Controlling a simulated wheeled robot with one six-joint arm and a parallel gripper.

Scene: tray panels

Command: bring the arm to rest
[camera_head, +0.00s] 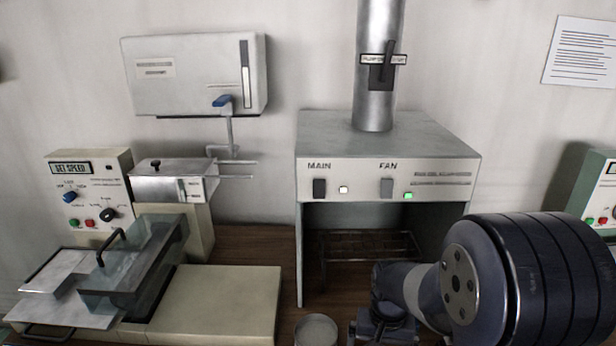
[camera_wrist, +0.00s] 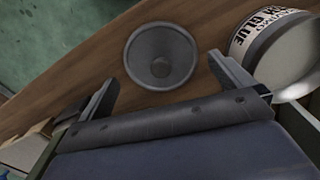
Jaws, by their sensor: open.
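My gripper (camera_wrist: 168,88) shows in the wrist view with its two fingers spread apart and nothing between them. It hangs above the brown wooden bench (camera_wrist: 100,65). A grey round cup or funnel (camera_wrist: 161,55) lies beyond the fingers, apart from them as far as I can tell. In the head view my dark arm (camera_head: 530,275) fills the lower right, in front of the hood. The fingers are hidden there.
A glue tub (camera_wrist: 270,40) stands close by the right finger. A fume hood (camera_head: 390,150) with a rack inside stands behind my arm. At left is a machine with a clear-covered tray (camera_head: 210,300). A control box (camera_head: 600,190) is at far right.

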